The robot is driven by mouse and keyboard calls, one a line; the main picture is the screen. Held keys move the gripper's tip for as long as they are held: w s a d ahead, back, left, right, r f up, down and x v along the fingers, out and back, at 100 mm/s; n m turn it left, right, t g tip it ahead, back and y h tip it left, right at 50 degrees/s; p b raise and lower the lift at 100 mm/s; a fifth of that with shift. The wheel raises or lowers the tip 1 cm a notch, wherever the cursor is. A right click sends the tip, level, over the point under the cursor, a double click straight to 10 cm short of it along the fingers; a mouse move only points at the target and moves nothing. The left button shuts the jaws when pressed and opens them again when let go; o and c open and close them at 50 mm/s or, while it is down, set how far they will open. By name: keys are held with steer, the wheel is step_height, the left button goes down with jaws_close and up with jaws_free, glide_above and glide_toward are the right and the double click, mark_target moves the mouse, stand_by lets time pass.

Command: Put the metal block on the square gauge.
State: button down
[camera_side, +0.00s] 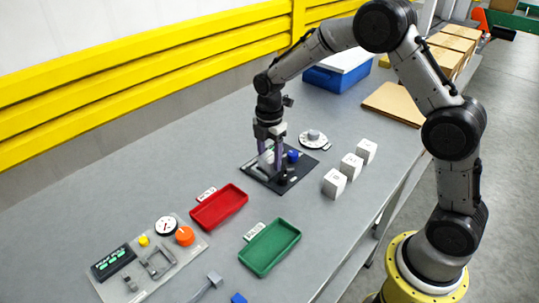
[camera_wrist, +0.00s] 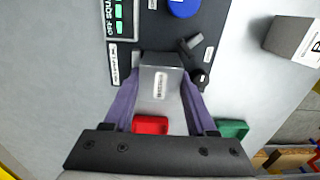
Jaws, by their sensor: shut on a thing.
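The metal block (camera_wrist: 159,84) is a grey piece with a small barcode label, held between the purple fingers of my gripper (camera_wrist: 160,77). In the side view my gripper (camera_side: 270,160) points down over the black plate of the square gauge (camera_side: 253,173). The gauge also shows in the wrist view (camera_wrist: 205,22), with a green-lit display (camera_wrist: 118,18), a blue knob (camera_wrist: 183,7) and a dark lever (camera_wrist: 192,45). The block overlaps the gauge's near edge in the wrist view. I cannot tell whether it touches the plate; its underside is hidden.
A red tray (camera_side: 218,207) and green tray (camera_side: 270,248) lie nearer the camera. A panel with an orange knob (camera_side: 185,236) is front left. The table's back left is clear.

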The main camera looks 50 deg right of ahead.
steer(key=shift+c, duration=0.6)
jaws_free()
steer(key=shift+r, duration=5.05)
